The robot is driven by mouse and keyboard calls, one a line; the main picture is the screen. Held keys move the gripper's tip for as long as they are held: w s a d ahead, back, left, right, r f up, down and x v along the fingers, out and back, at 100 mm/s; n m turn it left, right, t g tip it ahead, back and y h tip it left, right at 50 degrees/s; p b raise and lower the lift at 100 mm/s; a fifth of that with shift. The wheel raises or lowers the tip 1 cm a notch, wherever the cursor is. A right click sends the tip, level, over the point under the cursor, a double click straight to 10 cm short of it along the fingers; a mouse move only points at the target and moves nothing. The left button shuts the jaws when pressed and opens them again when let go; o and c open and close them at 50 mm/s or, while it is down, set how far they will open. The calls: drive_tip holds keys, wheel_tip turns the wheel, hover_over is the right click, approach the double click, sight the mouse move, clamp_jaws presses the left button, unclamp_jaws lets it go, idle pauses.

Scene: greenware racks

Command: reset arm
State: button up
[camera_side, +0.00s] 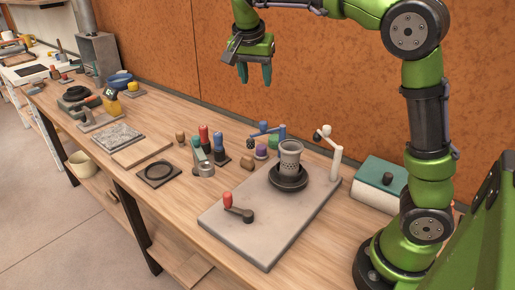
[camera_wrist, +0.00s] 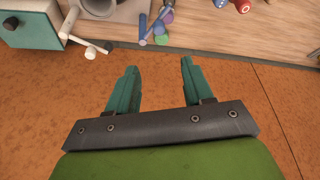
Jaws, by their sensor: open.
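My gripper (camera_side: 254,73) is raised high above the back of the workbench (camera_side: 305,228), in front of the orange wall. Its teal fingers point down in the side view. In the wrist view my gripper (camera_wrist: 156,85) is open, with a wide gap and nothing between the fingers. It is well apart from everything on the bench. My green arm reaches up from its base at the right and bends left.
A grey slab (camera_side: 245,230) carries a perforated grey cup (camera_side: 289,160) on a dark round base and a red-knobbed lever (camera_side: 230,202). A white-handled crank (camera_side: 335,155) and a teal box (camera_side: 374,172) stand at right. Several coloured knobs and flat plates lie leftward.

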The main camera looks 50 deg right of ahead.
drive_tip(key=s+a+f+n+t+y, duration=0.2)
drive_tip(key=s+a+f+n+y, duration=0.1)
drive_tip(key=s, duration=0.7)
drive_tip(key=s+a+f+n+t+y, duration=0.3)
drive_tip(key=s+a+n, duration=0.3)
drive_tip(key=s, duration=0.4)
drive_tip(key=shift+s+a+f+n, duration=0.15)
drive_tip(key=shift+a+f+n, duration=0.15)
drive_tip(key=shift+a+f, duration=0.2)
